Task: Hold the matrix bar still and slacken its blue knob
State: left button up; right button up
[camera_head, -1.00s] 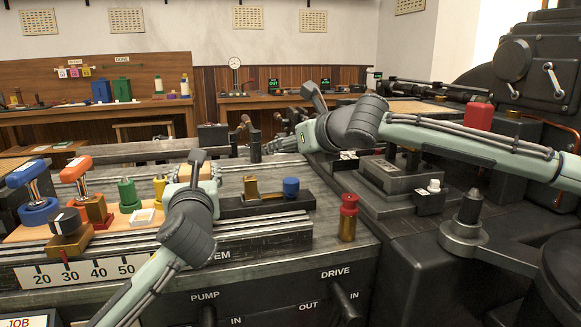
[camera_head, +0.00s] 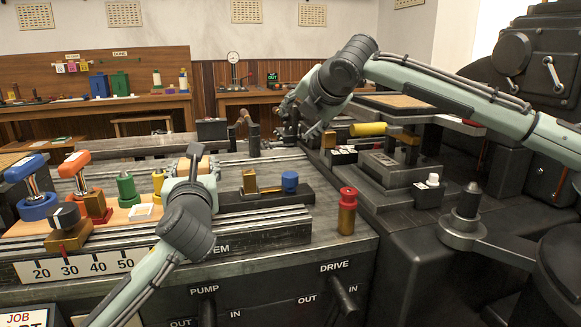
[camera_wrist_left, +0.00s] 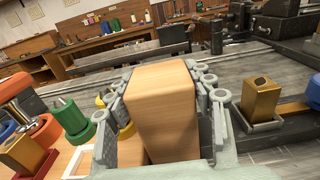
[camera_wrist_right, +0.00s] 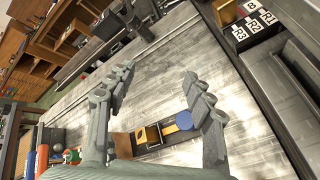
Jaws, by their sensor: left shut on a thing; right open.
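The matrix bar (camera_head: 235,202) is a dark bar on the machine bed, carrying a brass block (camera_head: 250,183) and a blue knob (camera_head: 289,182) near its right end. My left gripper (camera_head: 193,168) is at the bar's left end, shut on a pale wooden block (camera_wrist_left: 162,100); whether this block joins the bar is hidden. My right gripper (camera_head: 290,108) is open and empty, raised behind the bar and away from the knob. In the right wrist view, the blue knob (camera_wrist_right: 184,120) shows beside the right finger of my open right gripper (camera_wrist_right: 158,78), lying well beyond it.
A red-topped brass cylinder (camera_head: 347,212) stands right of the bar. A yellow cylinder (camera_head: 368,129) lies right of my right gripper.

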jog(key=m+g+h, duration=0.1)
jog(key=m, duration=0.6)
jog(key=m+g+h, duration=0.1)
jog(key=m+g, duration=0.5)
jog(key=m, duration=1.1)
send_near(290, 174)
jog(key=x, duration=0.9)
jog(key=shift+w, duration=0.1)
jog(key=c, duration=1.2)
